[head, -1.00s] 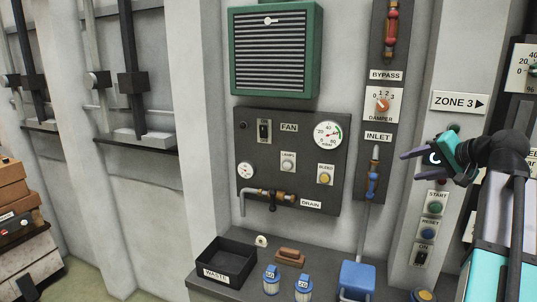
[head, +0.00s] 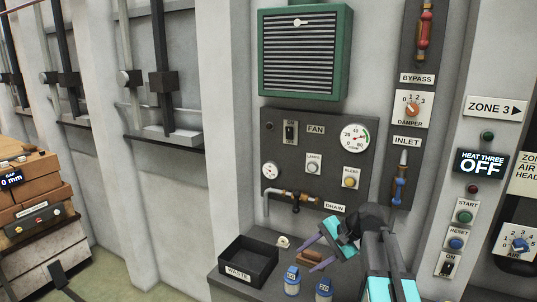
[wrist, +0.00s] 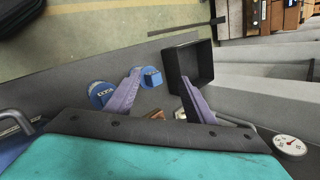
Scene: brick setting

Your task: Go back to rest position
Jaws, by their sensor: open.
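My gripper (head: 316,258) is in front of the shelf below the fan panel, near the brown block. Its two purple fingers are spread apart, and nothing shows between them in the head view. In the wrist view my gripper (wrist: 160,98) is open above the shelf, with the blue-capped jars and the black waste bin beyond the fingertips. My teal and black arm reaches up from the bottom of the head view and hides part of the shelf.
The waste bin (head: 247,262) stands on the shelf, with two blue-capped jars (head: 291,280) to its right. The brown block (head: 309,257) lies behind. The fan panel (head: 314,160) is on the wall above. A display (head: 480,164) reads "HEAT THREE OFF". Brown boxes (head: 30,190) are stacked at far left.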

